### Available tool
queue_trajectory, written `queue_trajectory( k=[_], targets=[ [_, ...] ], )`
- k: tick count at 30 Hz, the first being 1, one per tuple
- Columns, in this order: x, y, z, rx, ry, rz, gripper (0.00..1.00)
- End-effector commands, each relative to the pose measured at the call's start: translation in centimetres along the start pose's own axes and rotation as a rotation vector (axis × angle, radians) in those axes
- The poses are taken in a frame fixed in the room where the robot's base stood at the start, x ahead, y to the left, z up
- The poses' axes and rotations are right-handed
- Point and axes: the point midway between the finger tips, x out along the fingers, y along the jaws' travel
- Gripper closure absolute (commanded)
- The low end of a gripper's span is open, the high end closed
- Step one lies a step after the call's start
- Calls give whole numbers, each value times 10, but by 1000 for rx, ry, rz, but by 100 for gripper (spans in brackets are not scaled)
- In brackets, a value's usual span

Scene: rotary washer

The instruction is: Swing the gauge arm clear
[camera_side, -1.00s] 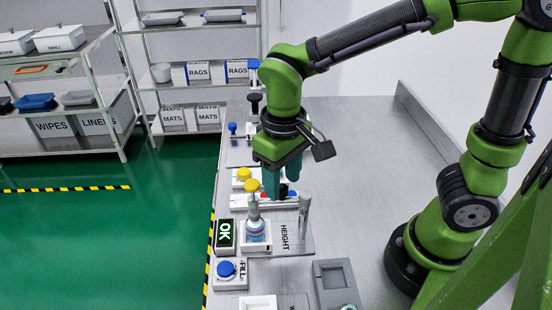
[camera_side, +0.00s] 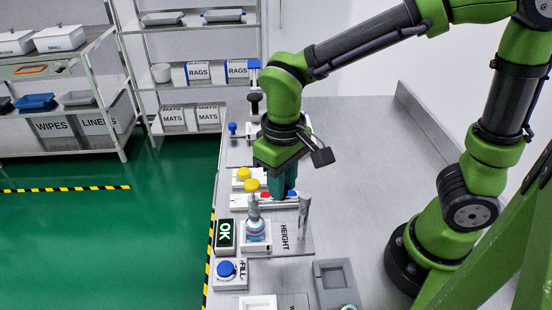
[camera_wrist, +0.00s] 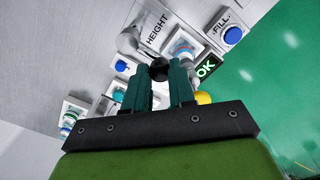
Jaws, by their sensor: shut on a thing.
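The HEIGHT gauge has a metal post (camera_side: 304,215) on its labelled plate (camera_side: 296,243); the post also shows in the wrist view (camera_wrist: 128,41). A black knob (camera_wrist: 160,70), seemingly on the gauge arm, lies between my fingertips in the wrist view. My gripper (camera_side: 280,194) points down beside the post, with its teal fingers shut on this knob. The fingers hide the knob and most of the arm in the side view.
A lit green OK sign (camera_side: 225,234) and a blue FILL button (camera_side: 226,268) stand at the left bench edge. A yellow button (camera_side: 243,174) and more fixtures lie behind. A grey tray (camera_side: 335,283) stands in front. Bench to the right is clear.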

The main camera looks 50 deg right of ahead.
Motion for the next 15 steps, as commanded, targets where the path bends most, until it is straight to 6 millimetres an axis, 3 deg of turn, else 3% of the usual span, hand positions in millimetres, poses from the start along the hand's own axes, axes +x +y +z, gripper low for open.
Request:
queue_trajectory(
  k=[8,15],
  targets=[
    [-1,-1,1,-38,1,0,100],
    [-1,-5,6,-175,1,0,100]
  ],
)
